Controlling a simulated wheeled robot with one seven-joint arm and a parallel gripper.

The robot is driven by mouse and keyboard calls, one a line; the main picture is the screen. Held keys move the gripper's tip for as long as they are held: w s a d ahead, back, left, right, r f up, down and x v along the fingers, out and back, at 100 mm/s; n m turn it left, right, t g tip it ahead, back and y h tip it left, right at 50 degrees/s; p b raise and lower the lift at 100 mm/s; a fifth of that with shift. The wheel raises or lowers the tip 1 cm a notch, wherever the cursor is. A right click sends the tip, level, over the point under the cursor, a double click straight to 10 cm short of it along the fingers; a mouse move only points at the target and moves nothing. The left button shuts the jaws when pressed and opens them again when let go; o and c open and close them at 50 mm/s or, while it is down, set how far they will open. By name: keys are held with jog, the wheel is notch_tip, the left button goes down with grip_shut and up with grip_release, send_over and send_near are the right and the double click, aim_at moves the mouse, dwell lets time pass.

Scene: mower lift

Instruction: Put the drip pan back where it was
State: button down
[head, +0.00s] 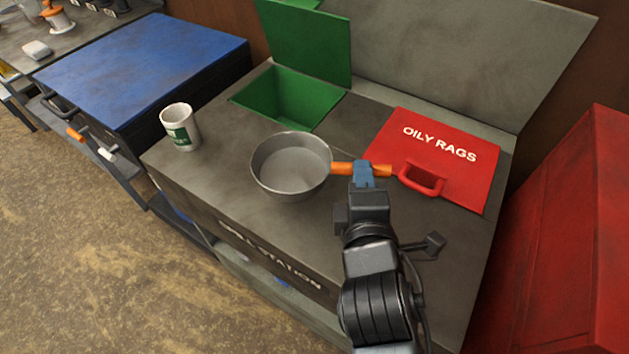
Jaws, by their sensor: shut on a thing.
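The drip pan (292,170) is a round grey metal pan with an orange handle (343,168). It is over the grey top of the spill station (215,180), between the white cup and the red lid. I cannot tell whether its base touches the top. My gripper (363,172) is shut on the orange handle, to the right of the pan's bowl. The bowl looks empty and roughly level.
A white cup with a green label (180,127) stands left of the pan. A green bin (287,97) is open behind it. A red "OILY RAGS" lid (430,155) with a handle lies right of my gripper. A blue-topped cabinet (145,65) stands left, a red cabinet (560,250) right.

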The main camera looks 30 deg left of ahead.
aim_at(327, 175)
jog(key=a+f, duration=0.1)
jog(key=a, duration=0.1)
jog(key=a+f, duration=0.1)
jog(key=a, duration=0.1)
jog(key=w+a+f+b, duration=0.1)
jog(key=a+f, duration=0.1)
jog(key=shift+w+a, duration=0.1)
jog(key=shift+a, duration=0.25)
jog(key=shift+a+f+b, duration=0.1)
jog(key=shift+f+b, duration=0.2)
jog(key=shift+f, duration=1.85)
jog(key=c, duration=1)
grip_release()
jog(key=b+v, duration=0.1)
jog(key=v, duration=1.1)
